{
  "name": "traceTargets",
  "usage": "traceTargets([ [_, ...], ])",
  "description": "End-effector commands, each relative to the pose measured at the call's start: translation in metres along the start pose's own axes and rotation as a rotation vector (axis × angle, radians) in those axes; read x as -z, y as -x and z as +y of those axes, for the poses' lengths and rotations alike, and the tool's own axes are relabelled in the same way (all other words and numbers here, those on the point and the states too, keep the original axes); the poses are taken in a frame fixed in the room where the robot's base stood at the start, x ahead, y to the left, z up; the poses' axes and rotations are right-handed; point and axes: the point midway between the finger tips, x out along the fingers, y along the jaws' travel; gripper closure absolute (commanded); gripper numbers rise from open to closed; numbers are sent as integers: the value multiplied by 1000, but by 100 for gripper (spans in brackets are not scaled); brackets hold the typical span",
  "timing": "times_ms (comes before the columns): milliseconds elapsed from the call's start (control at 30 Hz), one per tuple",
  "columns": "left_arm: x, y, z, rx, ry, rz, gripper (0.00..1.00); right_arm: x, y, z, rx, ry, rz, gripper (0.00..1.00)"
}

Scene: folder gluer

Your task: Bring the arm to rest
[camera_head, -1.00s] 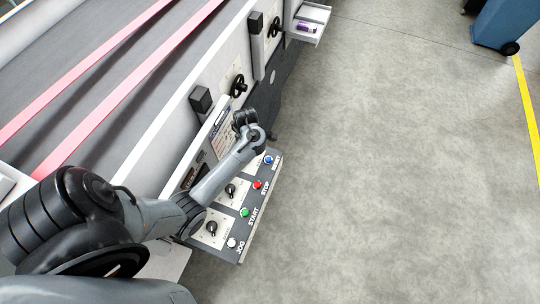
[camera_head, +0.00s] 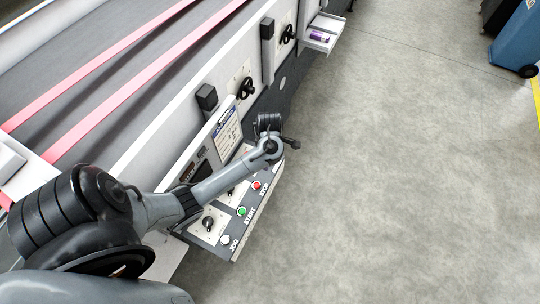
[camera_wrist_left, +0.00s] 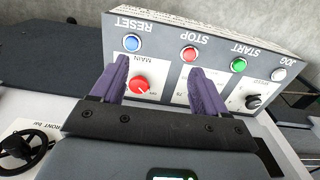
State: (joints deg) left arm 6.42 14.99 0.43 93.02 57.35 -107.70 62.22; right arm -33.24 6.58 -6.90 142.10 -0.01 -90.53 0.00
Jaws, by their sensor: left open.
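My left arm reaches across the head view, and its wrist is above the far end of the control panel (camera_head: 236,252). My left gripper (camera_wrist_left: 160,68) is open and empty in the left wrist view, its two purple fingers apart in front of the panel. Between and beyond them are the red MAIN knob (camera_wrist_left: 139,84), blue RESET button (camera_wrist_left: 132,43) and red STOP button (camera_wrist_left: 190,54). The green START button (camera_wrist_left: 238,65) and white JOG button (camera_wrist_left: 279,75) are to the right. In the head view my arm hides the RESET button. I cannot tell whether the fingers touch the panel.
The machine bed with pink belts (camera_head: 130,93) fills the upper left. A clipboard (camera_head: 228,133), black handwheels (camera_head: 246,88) and a small tray (camera_head: 322,40) are along its side. A blue bin (camera_head: 516,42) stands at the upper right. The grey floor (camera_head: 410,180) is clear.

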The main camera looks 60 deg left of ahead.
Motion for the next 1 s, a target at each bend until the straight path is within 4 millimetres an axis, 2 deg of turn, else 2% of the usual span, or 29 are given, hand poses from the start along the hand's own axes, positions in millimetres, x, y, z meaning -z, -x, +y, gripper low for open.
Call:
traceTargets([
  [233,-1,-1,-4,-3,-46,5,26,0,0,0,0,0,0,57],
  [367,-7,-4,-25,-15,-267,27,26,0,0,0,0,1,0,57],
  [567,-28,0,-82,-69,-909,75,26,0,0,1,-4,5,0,57],
  [700,-50,18,-134,-140,-1437,108,26,0,0,2,-7,8,-1,57],
  [800,-65,36,-168,-204,-1764,134,26,0,0,2,-7,9,-1,57],
  [900,-76,54,-193,-263,-2006,161,26,-1,0,2,-7,8,-2,57],
  [1000,-82,67,-210,-306,-2160,184,26,-1,0,2,-7,8,-2,57],
])
